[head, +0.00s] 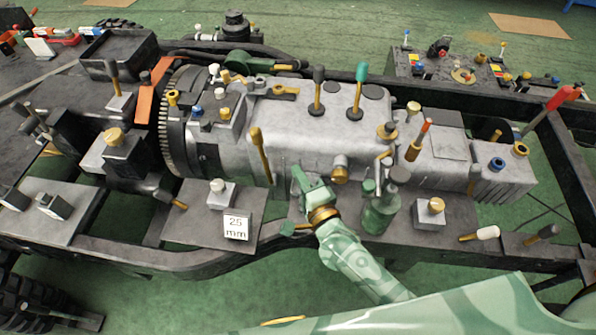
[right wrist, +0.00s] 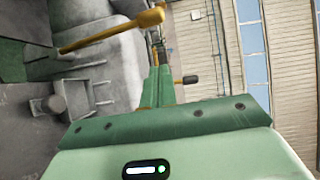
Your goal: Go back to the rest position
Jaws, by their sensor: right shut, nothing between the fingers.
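My right gripper (head: 298,174) is in front of the grey gearbox block (head: 300,125), near its lower front side. In the right wrist view its two green fingers (right wrist: 158,82) are together, with nothing between them. A yellow-handled lever (head: 260,153) stands just left of the gripper in the head view. A yellow-knobbed lever (right wrist: 115,30) also shows left of the fingers in the right wrist view. My right arm reaches in from the lower right. My left gripper is not in view.
A dark chassis frame (head: 120,252) surrounds the block. A green bottle-like part (head: 380,212) stands close right of the gripper. Several upright levers rise from the block. Green floor (head: 170,300) is open in front.

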